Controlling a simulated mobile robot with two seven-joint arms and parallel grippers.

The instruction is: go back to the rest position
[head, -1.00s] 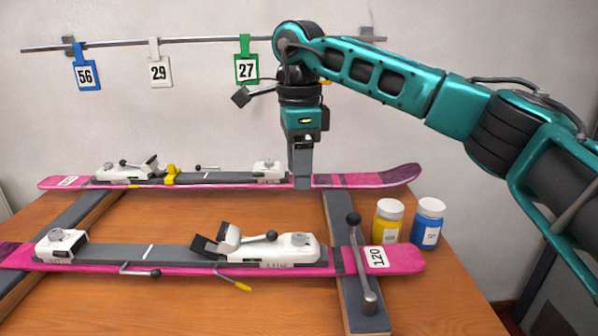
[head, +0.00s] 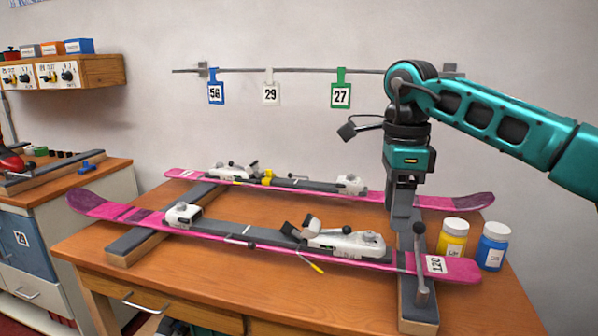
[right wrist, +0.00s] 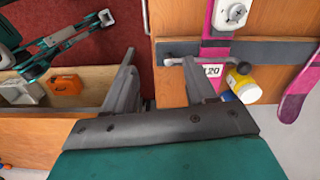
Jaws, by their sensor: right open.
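My right gripper (head: 403,215) points down over the right end of the bench, beside the far ski and behind the near ski's tip. In the right wrist view its two grey fingers (right wrist: 160,72) stand apart with nothing between them. My right arm comes in from the right edge. Teal arm parts show at the upper left of the right wrist view and low under the bench front in the head view. I make out no left gripper on them.
The near pink ski (head: 456,268) and far pink ski (head: 450,201) lie across padded supports on the wooden bench (head: 480,300). A lever clamp (head: 421,262) stands near label 120. Yellow (head: 452,238) and blue jars (head: 493,246) stand at right. Number tags hang on a wall rail (head: 300,70).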

